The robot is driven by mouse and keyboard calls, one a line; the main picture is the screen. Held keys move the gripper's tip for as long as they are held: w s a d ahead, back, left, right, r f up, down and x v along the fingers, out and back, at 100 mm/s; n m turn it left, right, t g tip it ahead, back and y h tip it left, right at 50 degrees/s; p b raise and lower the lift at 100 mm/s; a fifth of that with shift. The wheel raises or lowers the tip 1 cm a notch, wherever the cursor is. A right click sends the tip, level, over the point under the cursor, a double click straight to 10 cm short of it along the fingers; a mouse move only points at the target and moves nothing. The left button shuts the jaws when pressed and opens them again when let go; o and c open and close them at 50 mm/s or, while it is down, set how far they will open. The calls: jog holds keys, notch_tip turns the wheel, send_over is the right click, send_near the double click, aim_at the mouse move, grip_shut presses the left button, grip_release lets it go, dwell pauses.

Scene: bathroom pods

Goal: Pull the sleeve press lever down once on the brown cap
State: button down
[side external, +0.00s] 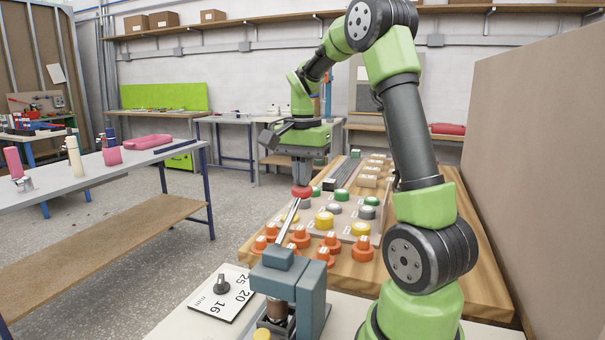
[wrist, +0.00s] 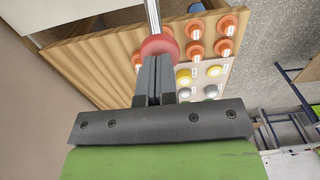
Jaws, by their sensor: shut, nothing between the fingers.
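The blue-grey sleeve press (side external: 311,291) stands at the front of the side view. Its metal lever (side external: 287,222) slants up and back to a red knob (side external: 302,193). The knob also shows in the wrist view (wrist: 158,44), at my fingertips. My gripper (side external: 302,183) is shut, points down and sits right over the knob, apparently touching it. The closed fingers show in the wrist view (wrist: 153,62) with nothing between them. The brown cap (side external: 276,309) is under the press head, partly hidden by the press body. A yellow piece (side external: 262,334) is at the bottom edge.
A dial plate (side external: 219,298) marked 16, 20 and 25 lies left of the press. Several orange caps (side external: 362,249), with yellow, grey and green ones, stand on the wooden table (side external: 479,262) behind it. A tall brown panel (side external: 545,170) borders the right.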

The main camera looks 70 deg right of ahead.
jog(key=shift+d+f, duration=0.1)
jog(key=shift+d+f+y, duration=0.55)
jog(key=shift+f+y, duration=0.25)
jog(key=f+y, duration=0.1)
jog(key=d+f+y, duration=0.1)
jog(key=f+y, duration=0.1)
jog(key=f, duration=0.1)
jog(key=shift+d, duration=0.25)
jog(key=shift+d+f+y, duration=0.15)
jog(key=shift+f+y, duration=0.35)
jog(key=shift+f, duration=0.8)
jog(key=v, duration=1)
jog(key=shift+r, duration=0.3)
